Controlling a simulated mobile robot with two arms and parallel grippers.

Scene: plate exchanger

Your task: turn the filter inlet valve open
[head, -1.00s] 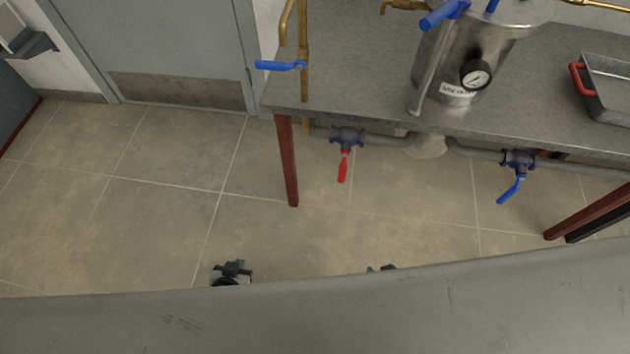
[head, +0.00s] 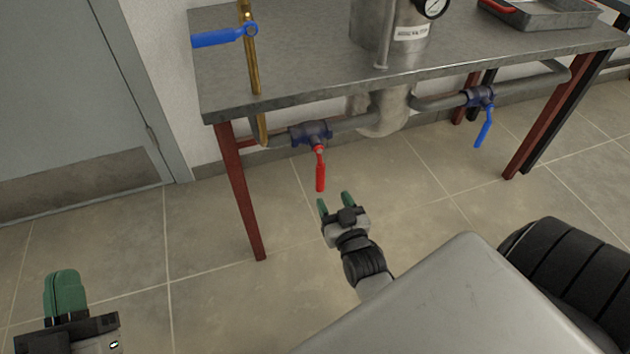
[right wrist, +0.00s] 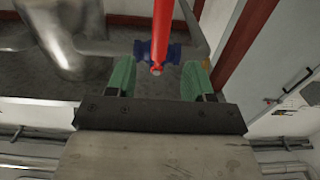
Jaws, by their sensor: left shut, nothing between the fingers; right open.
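A valve (head: 311,134) with a red lever (head: 320,172) sits on the grey pipe under the table's front edge; the lever hangs down. A second valve (head: 480,97) with a blue lever hangs further right. A blue lever (head: 222,38) sticks out left from the brass pipe. I cannot tell by any label which is the filter inlet. My right gripper (head: 335,202) is open just below the red lever's end in the head view. In the right wrist view the red lever (right wrist: 162,30) shows between the green fingers (right wrist: 158,80), not gripped. My left gripper (head: 66,292) is shut and empty at lower left.
The metal table (head: 290,75) has red legs (head: 240,195), one left of the red-lever valve. A steel vessel (head: 400,35) with a gauge and a grey tray (head: 545,14) stand on top. A grey door (head: 70,95) is at left. Tiled floor is clear below.

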